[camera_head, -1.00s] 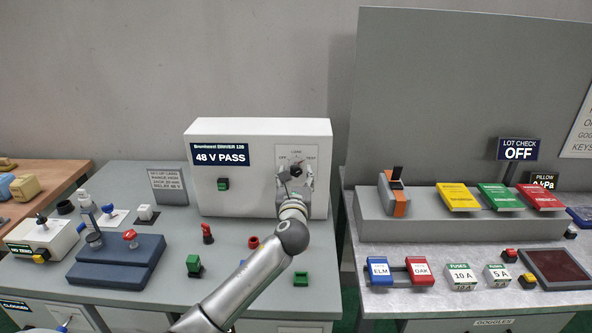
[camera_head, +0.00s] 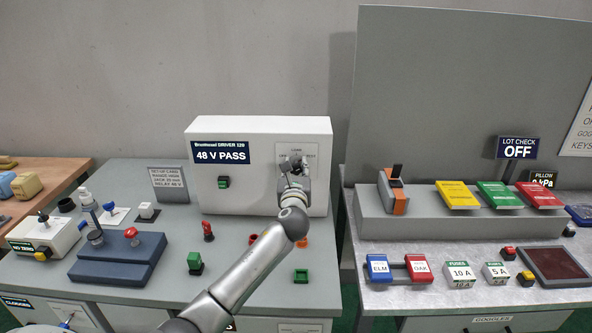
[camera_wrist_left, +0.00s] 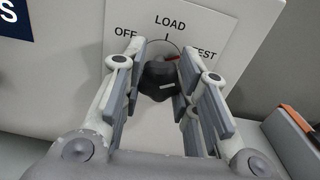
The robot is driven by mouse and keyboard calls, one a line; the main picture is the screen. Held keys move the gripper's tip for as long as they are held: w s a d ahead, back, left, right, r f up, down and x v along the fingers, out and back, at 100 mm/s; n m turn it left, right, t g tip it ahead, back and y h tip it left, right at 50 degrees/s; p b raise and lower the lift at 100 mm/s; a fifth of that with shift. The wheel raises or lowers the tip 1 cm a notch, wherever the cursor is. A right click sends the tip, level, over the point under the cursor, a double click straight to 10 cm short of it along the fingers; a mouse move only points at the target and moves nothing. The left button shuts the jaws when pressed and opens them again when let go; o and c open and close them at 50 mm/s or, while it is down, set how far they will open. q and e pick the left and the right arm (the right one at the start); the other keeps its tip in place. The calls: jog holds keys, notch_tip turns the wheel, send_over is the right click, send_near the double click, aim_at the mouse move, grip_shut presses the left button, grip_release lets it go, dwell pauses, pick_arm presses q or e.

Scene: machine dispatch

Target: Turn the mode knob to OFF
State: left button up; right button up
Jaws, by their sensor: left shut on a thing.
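The dark mode knob (camera_wrist_left: 160,82) sits on a white plate (camera_wrist_left: 203,30) on the front of the white driver box (camera_head: 257,132). In the left wrist view the plate reads OFF at left, LOAD at top and TEST at right. My left gripper (camera_head: 294,168) reaches the knob from below and in front. In the left wrist view its two grey fingers (camera_wrist_left: 158,88) stand on either side of the knob, shut on it. A small red mark shows at the knob's upper edge, near LOAD and TEST. The exact knob setting is hard to tell. My right gripper is not in view.
The box display (camera_head: 221,153) reads 48 V PASS, with a green button (camera_head: 224,182) below it. A red plug (camera_head: 208,231) and green blocks stand on the bench in front, around my left arm. A tall grey panel (camera_head: 450,90) rises at the right.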

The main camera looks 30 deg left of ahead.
pick_arm(q)
jog(key=shift+c, duration=0.3)
jog(key=shift+n, duration=0.4)
jog(key=n, duration=0.4)
jog(key=shift+n, duration=0.4)
jog(key=n+b, duration=0.1)
jog(key=n, duration=0.4)
jog(key=shift+f+b, duration=0.1)
jog(key=shift+b, duration=0.2)
jog(key=n+b, duration=0.2)
jog(key=n, duration=0.5)
jog(key=n+b, duration=0.1)
jog(key=n, duration=0.2)
jog(key=shift+f, duration=0.1)
jog(key=shift+n+b, duration=0.4)
jog(key=shift+n, duration=1.2)
